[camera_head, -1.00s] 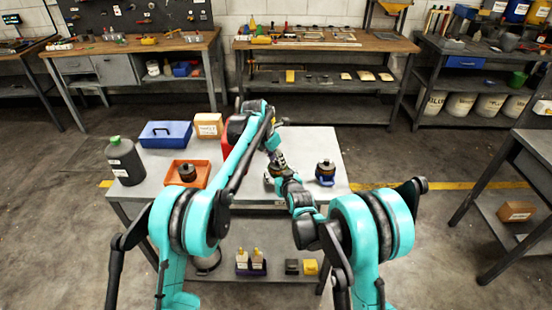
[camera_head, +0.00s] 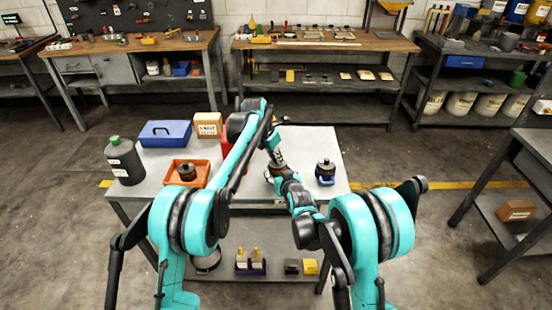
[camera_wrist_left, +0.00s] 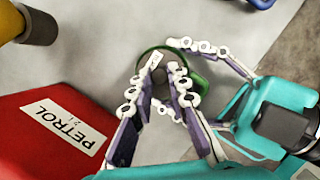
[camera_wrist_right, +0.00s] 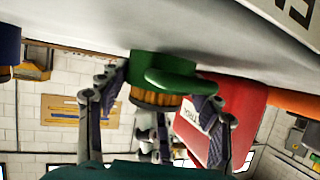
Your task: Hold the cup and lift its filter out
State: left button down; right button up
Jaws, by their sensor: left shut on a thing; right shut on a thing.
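The green cup (camera_wrist_right: 150,64) stands on the table, with its handle facing the camera in the right wrist view. A brown ribbed filter (camera_wrist_right: 150,98) sits in it, with a band of its ribs showing beyond the rim. My right gripper (camera_wrist_right: 160,88) is shut around the cup, one finger on each side. My left gripper (camera_wrist_left: 163,75) is shut on the filter's dark top from above. The cup's green rim (camera_wrist_left: 195,84) shows around those fingers in the left wrist view. In the head view the arms hide most of the cup. The filter's lower part is hidden inside it.
A similar filter unit stands in an orange tray (camera_head: 204,180), another on a blue base (camera_head: 326,181). The red PETROL can (camera_wrist_left: 45,130) is close beside the left gripper. A black bottle (camera_head: 125,163), blue box (camera_head: 165,134) and carton (camera_head: 208,124) stand farther left.

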pick_arm(q)
jog(key=shift+r, duration=0.5)
jog(key=shift+r, duration=2.35)
pick_arm(e)
jog(key=o, duration=1.2)
jog(key=v, duration=1.1)
jog(key=shift+s+r, duration=0.25)
jog(key=shift+s, duration=0.05)
jog(key=shift+s+d, duration=0.15)
